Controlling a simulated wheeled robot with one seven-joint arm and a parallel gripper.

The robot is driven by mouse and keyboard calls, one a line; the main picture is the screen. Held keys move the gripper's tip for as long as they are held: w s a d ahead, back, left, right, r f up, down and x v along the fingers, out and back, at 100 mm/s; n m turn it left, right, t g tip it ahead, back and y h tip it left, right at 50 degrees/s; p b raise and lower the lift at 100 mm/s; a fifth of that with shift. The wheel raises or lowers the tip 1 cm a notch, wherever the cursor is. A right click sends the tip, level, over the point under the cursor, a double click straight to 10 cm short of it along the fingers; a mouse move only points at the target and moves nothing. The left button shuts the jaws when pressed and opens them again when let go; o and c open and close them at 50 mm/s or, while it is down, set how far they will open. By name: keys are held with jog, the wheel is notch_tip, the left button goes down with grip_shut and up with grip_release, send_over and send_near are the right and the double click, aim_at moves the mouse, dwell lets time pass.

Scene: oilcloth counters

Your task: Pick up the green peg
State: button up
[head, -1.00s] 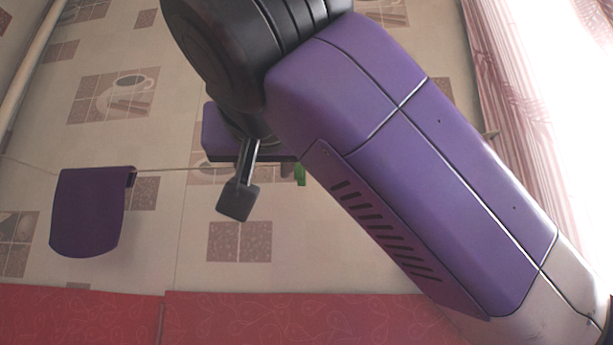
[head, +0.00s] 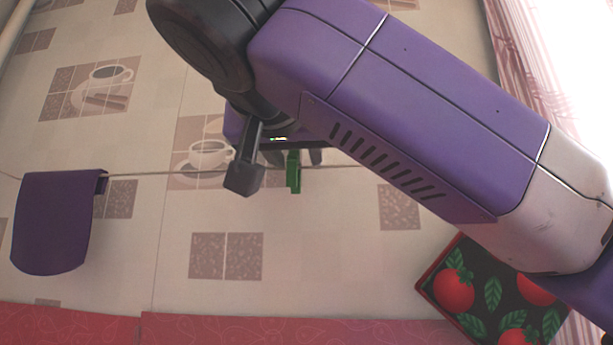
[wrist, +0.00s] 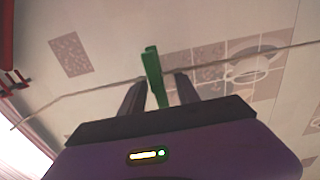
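The green peg (head: 294,172) sits on a thin line (head: 345,166) and hangs upright in the head view. In the wrist view the green peg (wrist: 154,76) stands between the two dark fingers of my gripper (wrist: 162,78). The fingers are apart, with a visible gap between the peg and the right finger. The left finger is very near the peg, and I cannot tell whether it touches. In the head view my gripper (head: 296,157) is at the line by the peg, partly hidden by my arm.
A purple cloth or flap (head: 55,225) hangs from the line at left. A box with a tomato pattern (head: 455,290) lies at lower right. A red patterned surface (head: 300,330) runs along the bottom. Behind is a tiled-pattern backdrop (head: 130,270). The line between flap and peg looks clear.

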jog(key=shift+w, duration=0.8)
jog(key=shift+c, duration=0.5)
grip_shut()
jog(key=shift+d+r+p, duration=0.1)
jog(key=shift+r+p, duration=0.15)
jog(key=shift+p, duration=0.05)
